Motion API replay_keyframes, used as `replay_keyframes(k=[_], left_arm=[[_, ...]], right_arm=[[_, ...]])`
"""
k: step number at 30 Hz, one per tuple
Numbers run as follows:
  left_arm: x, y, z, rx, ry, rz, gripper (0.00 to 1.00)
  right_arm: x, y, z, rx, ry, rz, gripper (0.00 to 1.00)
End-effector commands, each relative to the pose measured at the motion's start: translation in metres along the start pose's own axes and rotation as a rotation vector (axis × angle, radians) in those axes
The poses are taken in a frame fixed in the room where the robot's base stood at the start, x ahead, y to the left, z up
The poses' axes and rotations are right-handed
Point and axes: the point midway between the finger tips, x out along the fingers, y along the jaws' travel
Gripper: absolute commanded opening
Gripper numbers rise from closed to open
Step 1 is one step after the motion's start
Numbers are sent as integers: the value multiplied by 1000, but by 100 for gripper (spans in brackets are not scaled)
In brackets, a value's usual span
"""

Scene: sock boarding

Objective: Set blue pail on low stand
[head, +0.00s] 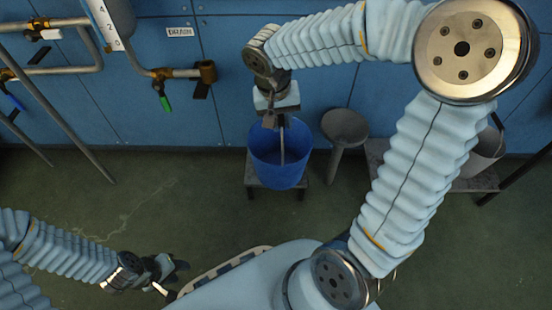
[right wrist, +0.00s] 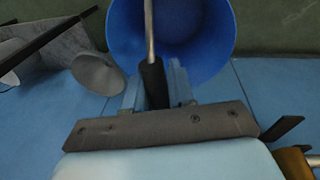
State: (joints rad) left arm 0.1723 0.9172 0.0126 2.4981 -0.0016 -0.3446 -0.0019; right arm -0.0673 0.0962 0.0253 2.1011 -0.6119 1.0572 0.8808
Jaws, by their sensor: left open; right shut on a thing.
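The blue pail (head: 277,170) is at the middle of the head view, upright, over the low stand (head: 253,182). The stand's grey top and short dark legs show around and below it. I cannot tell whether the pail's base touches the stand. My right gripper (head: 280,121) is above the pail, shut on its handle. In the right wrist view, the fingers (right wrist: 155,90) close on the handle's dark grip (right wrist: 153,82), with the pail's open mouth (right wrist: 180,30) beyond. My left gripper (head: 172,280) is open and empty at the lower left, far from the pail.
A grey round-topped pedestal (head: 345,128) stands just right of the pail. The blue wall (head: 215,115) has pipes and a drain valve (head: 205,72).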

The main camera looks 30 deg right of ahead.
Motion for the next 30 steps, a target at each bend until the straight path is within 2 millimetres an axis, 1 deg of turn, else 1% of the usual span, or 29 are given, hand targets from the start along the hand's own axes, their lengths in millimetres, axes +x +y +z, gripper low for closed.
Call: replay_keyframes(k=[3,5,8,11,14,22,27,30], left_arm=[[1,0,0,0,1,0,43],[2,-1,0,0,1,0,43],[3,-1,0,0,1,0,43],[4,-2,0,0,1,0,43],[7,-2,0,0,2,0,43],[12,-5,-1,-1,4,0,43],[18,-7,-1,-1,5,0,43],[21,-8,-1,-1,6,0,43]], right_arm=[[-6,12,4,60,-7,4,0],[-7,15,5,78,-10,5,0],[-4,16,0,90,-13,6,0],[4,14,-12,91,-15,7,0],[13,10,-28,91,-15,7,0],[41,0,-79,89,-14,7,0],[70,-6,-98,89,-14,7,0],[82,-9,-107,88,-13,7,0]])
